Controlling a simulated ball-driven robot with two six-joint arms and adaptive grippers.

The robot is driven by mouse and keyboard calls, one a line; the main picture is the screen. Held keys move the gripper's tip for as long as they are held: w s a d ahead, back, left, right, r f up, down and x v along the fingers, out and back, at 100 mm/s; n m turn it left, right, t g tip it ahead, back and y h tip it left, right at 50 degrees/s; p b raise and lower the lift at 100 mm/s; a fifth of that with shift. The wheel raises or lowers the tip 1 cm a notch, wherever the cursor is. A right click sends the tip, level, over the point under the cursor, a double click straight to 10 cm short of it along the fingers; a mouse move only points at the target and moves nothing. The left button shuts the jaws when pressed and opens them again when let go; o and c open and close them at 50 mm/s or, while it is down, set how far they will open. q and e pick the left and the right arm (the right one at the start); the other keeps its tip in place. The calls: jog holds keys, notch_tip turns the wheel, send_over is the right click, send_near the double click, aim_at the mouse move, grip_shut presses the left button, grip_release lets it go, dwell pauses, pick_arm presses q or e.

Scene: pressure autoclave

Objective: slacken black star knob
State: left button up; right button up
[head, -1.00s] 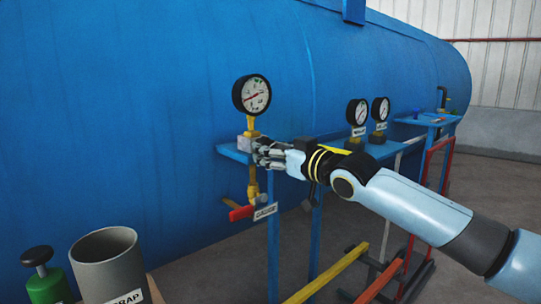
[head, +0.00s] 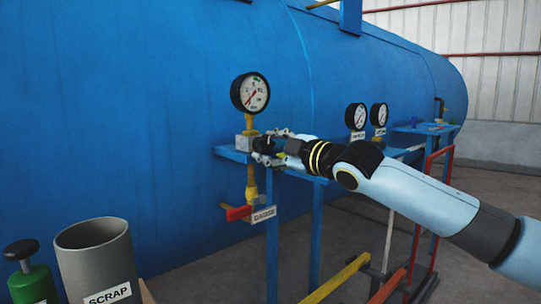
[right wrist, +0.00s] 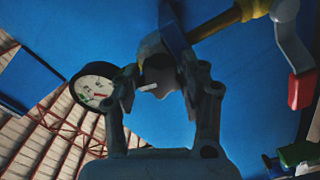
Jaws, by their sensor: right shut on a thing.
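The black star knob (head: 262,144) sits on the right side of the grey valve block (head: 246,142) below the large gauge (head: 250,93). My right gripper (head: 268,147) reaches in from the right and is shut on the knob. In the right wrist view the dark knob (right wrist: 160,78) lies between the two fingers of my gripper (right wrist: 162,88), with a small white mark on its face. The fingers hide its edges. My left gripper is in no view.
Two smaller gauges (head: 356,116) stand along the blue shelf (head: 300,170) behind my arm. A grey scrap bin (head: 95,262) and green bottle (head: 33,285) are at lower left.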

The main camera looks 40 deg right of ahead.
jog(key=n+b, duration=0.2)
jog(key=n, duration=0.2)
jog(key=shift+f+n, duration=0.15)
jog(key=shift+n, duration=0.15)
jog(key=n+b, duration=0.1)
jog(key=n, duration=0.1)
jog(key=shift+n+b, duration=0.3)
jog(key=shift+n, duration=0.6)
jog(key=shift+n+b, duration=0.95)
jog(key=shift+n, duration=0.25)
jog(key=shift+n+b, duration=0.35)
jog(key=shift+n, duration=0.35)
jog(key=shift+r+n, duration=0.2)
jog(key=shift+n, duration=0.1)
pick_arm(q)
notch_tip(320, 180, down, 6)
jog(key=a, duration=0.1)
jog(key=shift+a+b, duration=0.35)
jog(key=shift+b, duration=0.05)
pick_arm(e)
jog(key=shift+n, duration=0.5)
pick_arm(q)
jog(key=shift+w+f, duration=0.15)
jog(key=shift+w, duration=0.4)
pick_arm(e)
jog(key=shift+r, duration=0.1)
